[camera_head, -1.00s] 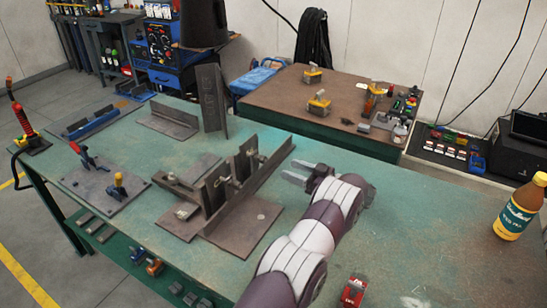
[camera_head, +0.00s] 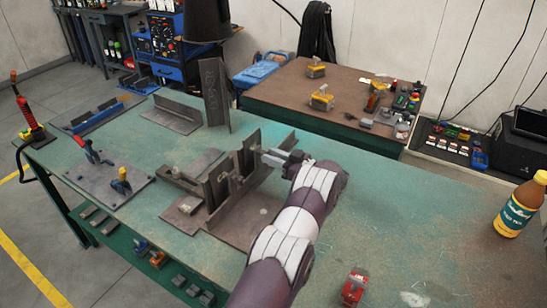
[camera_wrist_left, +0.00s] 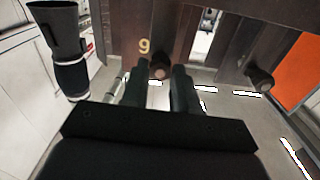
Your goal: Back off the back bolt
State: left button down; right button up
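The steel fixture (camera_head: 228,185) with upright plates and an angle piece stands on the green table. My left gripper (camera_head: 272,158) is at the right-hand face of its far end. In the left wrist view a dark bolt (camera_wrist_left: 160,72) shows in a plate marked with a yellow 9. My left gripper (camera_wrist_left: 160,80) has its two fingers apart, with this bolt's head between the tips; I cannot tell whether they touch it. A second bolt (camera_wrist_left: 260,78) sticks out further right in that view. My right gripper is not in view.
A loose angle bar (camera_head: 172,114) and an upright plate (camera_head: 215,95) stand behind the fixture. A plate with red and yellow clamps (camera_head: 108,180) lies to the left. The table between fixture and bottle is mostly clear.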

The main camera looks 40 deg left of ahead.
pick_arm(q)
jog(key=shift+f+n+b, duration=0.1)
jog(key=shift+n+b, duration=3.4)
jog(key=shift+b, duration=0.15)
jog(key=c, duration=0.9)
grip_release()
jog(key=shift+o, duration=0.2)
jog(key=shift+d, duration=0.1)
jog(key=v, duration=1.2)
jog(key=shift+d+b, duration=0.3)
jog(key=shift+b, duration=0.05)
